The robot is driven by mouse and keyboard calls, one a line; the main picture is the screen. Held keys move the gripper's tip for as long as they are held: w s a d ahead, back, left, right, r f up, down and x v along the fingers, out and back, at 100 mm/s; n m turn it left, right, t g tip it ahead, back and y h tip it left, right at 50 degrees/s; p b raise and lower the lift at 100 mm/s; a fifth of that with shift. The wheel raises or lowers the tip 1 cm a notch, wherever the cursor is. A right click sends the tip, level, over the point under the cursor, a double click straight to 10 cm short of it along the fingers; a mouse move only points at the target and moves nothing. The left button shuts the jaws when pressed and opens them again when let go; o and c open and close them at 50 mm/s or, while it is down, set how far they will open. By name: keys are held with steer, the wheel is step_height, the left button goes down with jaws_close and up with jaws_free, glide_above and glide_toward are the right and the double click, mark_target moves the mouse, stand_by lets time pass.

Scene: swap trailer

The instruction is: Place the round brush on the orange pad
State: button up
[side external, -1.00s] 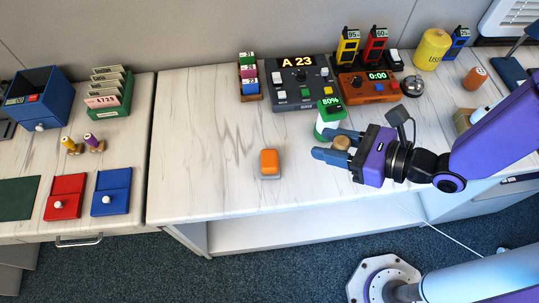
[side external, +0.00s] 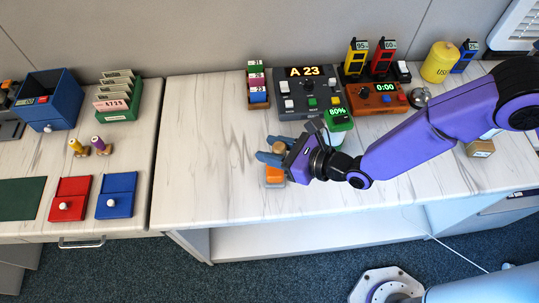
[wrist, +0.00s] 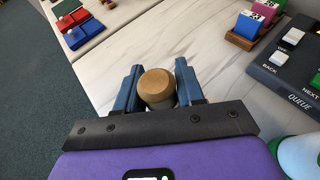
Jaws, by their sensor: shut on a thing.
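In the side view, the fingers and hand mostly hide the brush. The orange pad (side external: 275,177) is a small block on the pale desk, partly covered by my gripper, which is above it in the picture. I cannot tell whether the brush touches the pad. The pad does not show in the wrist view.
A green-topped container (side external: 338,119) stands close behind my wrist. The grey queue console (side external: 304,95) and orange timer box (side external: 375,98) stand farther back. The desk left of the pad (side external: 205,170) is clear. A gap separates it from the left desk with red (side external: 70,193) and blue trays (side external: 116,190).

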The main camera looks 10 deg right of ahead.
steer(key=shift+w+a+f, duration=0.15)
steer(key=shift+a+f, duration=0.15)
steer(key=shift+f, duration=0.1)
steer(key=shift+w+a+f, duration=0.1)
steer(key=shift+f, duration=1.6)
steer(key=o, duration=1)
steer(key=shift+f, duration=0.1)
steer(key=shift+r, duration=0.2)
steer(key=v, duration=1.2)
steer(key=shift+f, duration=0.15)
